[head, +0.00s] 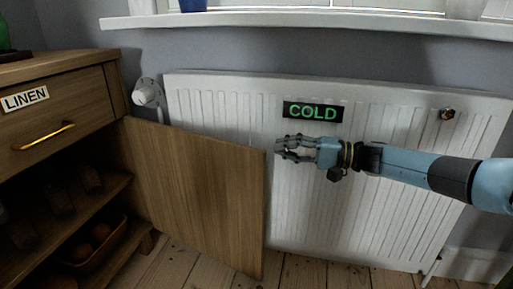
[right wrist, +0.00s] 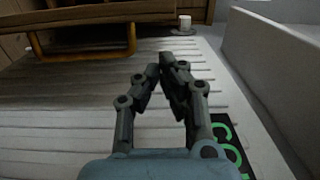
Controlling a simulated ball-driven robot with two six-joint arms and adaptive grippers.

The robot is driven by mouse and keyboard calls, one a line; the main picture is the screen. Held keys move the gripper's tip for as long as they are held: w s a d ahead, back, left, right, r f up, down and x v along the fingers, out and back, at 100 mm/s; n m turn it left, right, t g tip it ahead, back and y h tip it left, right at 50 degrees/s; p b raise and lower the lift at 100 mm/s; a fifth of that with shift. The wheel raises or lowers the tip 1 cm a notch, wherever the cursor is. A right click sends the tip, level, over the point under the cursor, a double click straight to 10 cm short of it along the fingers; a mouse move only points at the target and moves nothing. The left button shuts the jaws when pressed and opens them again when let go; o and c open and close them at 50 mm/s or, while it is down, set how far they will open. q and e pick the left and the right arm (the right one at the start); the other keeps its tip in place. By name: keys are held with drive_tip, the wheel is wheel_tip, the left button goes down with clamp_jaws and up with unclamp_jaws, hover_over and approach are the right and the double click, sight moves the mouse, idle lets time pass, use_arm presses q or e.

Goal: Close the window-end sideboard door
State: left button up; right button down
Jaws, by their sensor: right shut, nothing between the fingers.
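The sideboard (head: 112,82) stands at the left in the head view. Its window-end door (head: 195,190) is wide open, a plain wooden panel standing out in front of the radiator. The door's free edge is at the right, near the head view's middle. My right gripper (head: 279,148) is shut and empty. Its fingertips point left, just right of the door's upper free corner, with the radiator behind. The right wrist view shows the fingers (right wrist: 165,65) together. Brown wood with a brass-coloured handle (right wrist: 85,52) lies beyond them; I cannot tell which panel bears it. My left gripper is out of view.
A white radiator (head: 370,200) with a COLD sign (head: 312,111) fills the wall. A valve (head: 147,93) is at its left end. A windowsill (head: 300,22) runs above. The LINEN drawer (head: 60,108) is shut. A tray (head: 92,262) stands inside the sideboard. Floorboards (head: 310,272) show below.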

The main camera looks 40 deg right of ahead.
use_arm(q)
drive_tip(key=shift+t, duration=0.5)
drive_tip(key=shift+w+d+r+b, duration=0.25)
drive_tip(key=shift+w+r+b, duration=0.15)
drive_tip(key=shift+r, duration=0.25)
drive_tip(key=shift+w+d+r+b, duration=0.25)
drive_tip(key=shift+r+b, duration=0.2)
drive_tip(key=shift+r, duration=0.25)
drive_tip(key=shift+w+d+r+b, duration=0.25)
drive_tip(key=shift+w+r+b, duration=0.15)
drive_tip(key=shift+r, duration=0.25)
use_arm(e)
drive_tip(key=x, duration=0.9)
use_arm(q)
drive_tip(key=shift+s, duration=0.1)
use_arm(e)
drive_tip(key=shift+a+f, duration=0.15)
drive_tip(key=shift+a, duration=0.05)
